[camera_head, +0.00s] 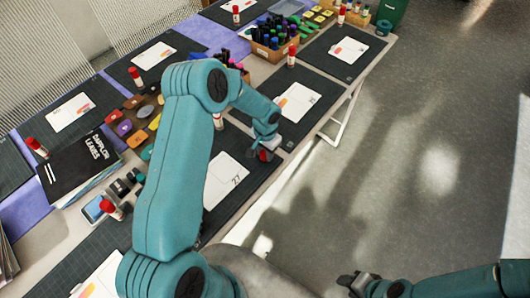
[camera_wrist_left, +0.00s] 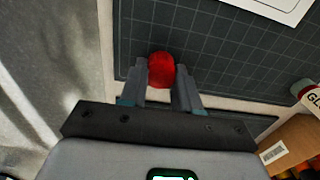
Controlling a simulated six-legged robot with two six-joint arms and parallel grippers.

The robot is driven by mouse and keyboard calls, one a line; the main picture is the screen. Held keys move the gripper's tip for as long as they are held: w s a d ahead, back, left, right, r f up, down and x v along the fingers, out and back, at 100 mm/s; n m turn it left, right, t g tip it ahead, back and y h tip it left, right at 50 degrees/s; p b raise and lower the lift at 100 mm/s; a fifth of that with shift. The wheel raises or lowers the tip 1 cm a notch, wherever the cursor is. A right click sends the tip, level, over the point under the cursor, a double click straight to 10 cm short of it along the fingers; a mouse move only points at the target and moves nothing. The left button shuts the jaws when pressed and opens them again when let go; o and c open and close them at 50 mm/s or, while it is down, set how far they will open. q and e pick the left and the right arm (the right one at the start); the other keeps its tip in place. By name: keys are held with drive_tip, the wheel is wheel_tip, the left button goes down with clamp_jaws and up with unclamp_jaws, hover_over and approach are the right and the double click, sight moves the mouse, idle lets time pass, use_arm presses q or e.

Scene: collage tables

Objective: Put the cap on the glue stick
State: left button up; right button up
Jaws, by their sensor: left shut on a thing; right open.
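My left gripper (camera_head: 265,153) is shut on a red cap (camera_head: 265,156). In the left wrist view the cap (camera_wrist_left: 161,70) sits between the two fingertips (camera_wrist_left: 161,82), above a dark gridded cutting mat (camera_wrist_left: 215,45). A glue stick (camera_head: 218,122) with a white body stands left of the gripper, partly hidden behind my left arm. In the left wrist view a white glue stick (camera_wrist_left: 309,93) with dark lettering is cut off at the right edge, apart from the cap. My right gripper (camera_head: 352,284) is open and empty, low over the floor, away from the tables.
Several red-capped glue sticks (camera_head: 292,56) stand on other mats. White cards (camera_head: 298,102) lie on the mats. A wooden box of markers (camera_head: 272,52), coloured erasers (camera_head: 137,138) and a black book (camera_head: 78,168) fill the table's middle. The floor (camera_head: 420,150) at right is clear.

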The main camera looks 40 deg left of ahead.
use_arm(q)
wheel_tip(320, 180, up, 20)
drive_tip(key=b, duration=0.2)
drive_tip(key=shift+b, duration=0.3)
drive_tip(key=s+d+f, duration=0.2)
drive_tip(key=s+d, duration=0.1)
drive_tip(key=d, duration=0.8)
drive_tip(key=shift+s+d+n, duration=0.15)
drive_tip(key=shift+s+n, duration=0.15)
drive_tip(key=shift+n, duration=0.1)
drive_tip(key=shift+f, duration=0.1)
